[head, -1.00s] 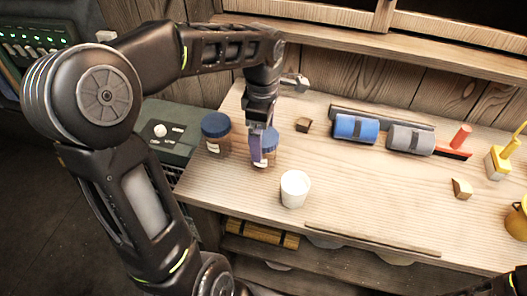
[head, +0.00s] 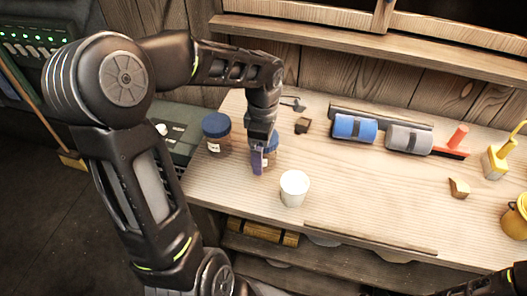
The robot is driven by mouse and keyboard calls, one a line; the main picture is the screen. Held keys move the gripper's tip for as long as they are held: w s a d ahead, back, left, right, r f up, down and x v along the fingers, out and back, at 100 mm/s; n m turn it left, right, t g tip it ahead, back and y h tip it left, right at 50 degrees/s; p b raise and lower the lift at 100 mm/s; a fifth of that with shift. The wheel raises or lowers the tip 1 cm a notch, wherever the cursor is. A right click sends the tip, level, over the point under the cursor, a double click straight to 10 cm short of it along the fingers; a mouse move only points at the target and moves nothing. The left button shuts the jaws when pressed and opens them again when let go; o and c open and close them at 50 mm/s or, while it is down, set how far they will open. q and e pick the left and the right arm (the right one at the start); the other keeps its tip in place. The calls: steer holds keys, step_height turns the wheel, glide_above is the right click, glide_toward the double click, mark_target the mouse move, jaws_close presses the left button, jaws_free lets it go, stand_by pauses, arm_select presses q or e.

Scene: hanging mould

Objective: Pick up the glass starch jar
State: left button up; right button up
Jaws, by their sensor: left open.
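Two glass jars with blue lids and brownish contents stand upright near the left end of the wooden bench. The left jar (head: 217,137) is in plain view with a pale label. The right jar (head: 272,146) is mostly hidden behind my left gripper. I cannot read the labels, so I cannot tell which holds starch. My left gripper (head: 257,163) is open, pointing down, with its purplish fingers in front of the right jar. Whether the fingers stand around that jar or only beside it I cannot tell. My right gripper is not in view.
A white cup (head: 294,188) stands close to the right of my left gripper. A small dark block (head: 302,125), a blue roller (head: 355,128) and a grey roller (head: 409,139) lie further back. The front middle of the bench (head: 380,205) is clear.

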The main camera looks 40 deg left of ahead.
arm_select(q)
steer(key=shift+c, duration=0.3)
steer(key=c, duration=1.6)
steer(key=shift+o, duration=0.2)
steer(key=shift+r, duration=0.1)
step_height(320, 180, up, 10)
steer(key=shift+f+b, duration=0.1)
steer(key=shift+b, duration=0.65)
